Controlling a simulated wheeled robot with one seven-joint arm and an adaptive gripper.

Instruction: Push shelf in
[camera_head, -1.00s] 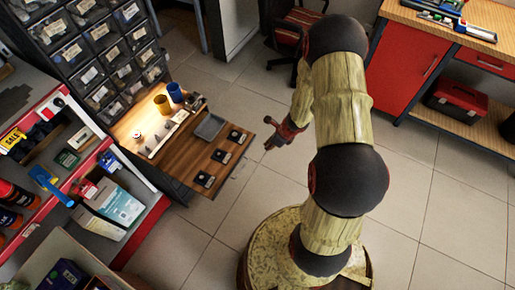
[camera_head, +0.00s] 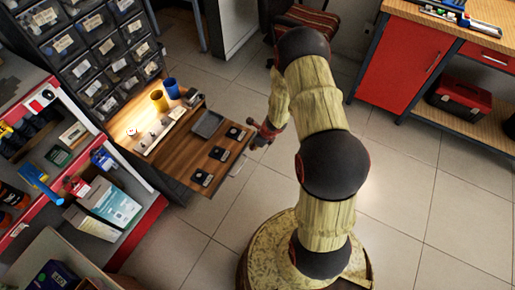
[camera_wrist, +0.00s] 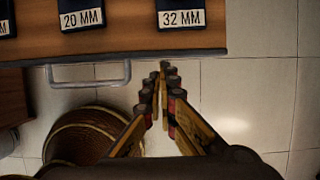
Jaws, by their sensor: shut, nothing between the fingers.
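The wooden shelf (camera_head: 184,158) is pulled out from the drawer cabinet on the left in the head view. It has a thin metal handle (camera_head: 241,167) on its front edge. In the wrist view the shelf (camera_wrist: 130,43) spans the upper left, with its handle (camera_wrist: 90,82) below the edge. My gripper (camera_head: 256,144) is beside the shelf's front edge, near its far corner. In the wrist view my gripper (camera_wrist: 164,68) is shut and empty, its fingertips right of the handle, close to the front edge. I cannot tell whether they touch.
On the shelf are a yellow cup (camera_head: 159,100), a blue cup (camera_head: 171,88), a grey tray (camera_head: 208,123) and black labelled blocks (camera_head: 219,153). A stocked red-edged rack (camera_head: 135,232) stands at left. A red cabinet (camera_head: 405,62) is at right. Tiled floor (camera_head: 400,180) is open between.

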